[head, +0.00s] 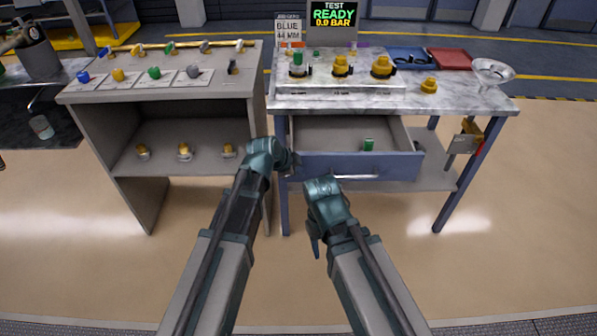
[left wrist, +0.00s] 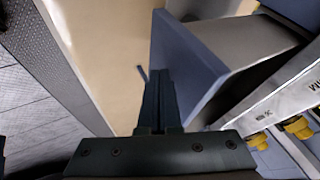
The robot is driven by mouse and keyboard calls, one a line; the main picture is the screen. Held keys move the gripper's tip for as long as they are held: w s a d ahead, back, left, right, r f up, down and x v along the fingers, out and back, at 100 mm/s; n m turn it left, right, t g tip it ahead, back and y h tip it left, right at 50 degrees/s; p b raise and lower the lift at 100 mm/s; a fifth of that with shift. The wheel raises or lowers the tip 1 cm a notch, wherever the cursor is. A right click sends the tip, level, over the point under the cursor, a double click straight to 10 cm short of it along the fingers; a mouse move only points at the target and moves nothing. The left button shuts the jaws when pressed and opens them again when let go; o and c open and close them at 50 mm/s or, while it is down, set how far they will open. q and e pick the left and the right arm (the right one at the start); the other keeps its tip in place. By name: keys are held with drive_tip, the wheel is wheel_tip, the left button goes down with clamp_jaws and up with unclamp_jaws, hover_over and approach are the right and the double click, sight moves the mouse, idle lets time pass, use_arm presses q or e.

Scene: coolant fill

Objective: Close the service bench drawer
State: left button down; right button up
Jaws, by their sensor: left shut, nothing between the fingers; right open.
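The service bench drawer is pulled out, with its blue front (head: 400,166) and silver handle (head: 358,177) facing me. A small green cylinder (head: 368,145) stands inside it. My left gripper (head: 292,163) is shut and empty at the left end of the drawer front. In the left wrist view its closed fingers (left wrist: 158,90) are beside the blue drawer front (left wrist: 190,65); I cannot tell if they touch it. My right gripper (head: 315,242) is below and in front of the drawer, open and apart from it. Its fingertips are small and partly hidden by my arm.
The marble bench top (head: 460,98) carries yellow and green fittings, a blue tray (head: 408,57), a red tray (head: 449,59) and a glass funnel (head: 492,70). A grey shelf unit (head: 95,135) stands close on the left. The floor right of the bench is clear.

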use_arm(q)
hover_over(298, 146)
drive_tip(key=shift+w, duration=0.15)
idle(0.5)
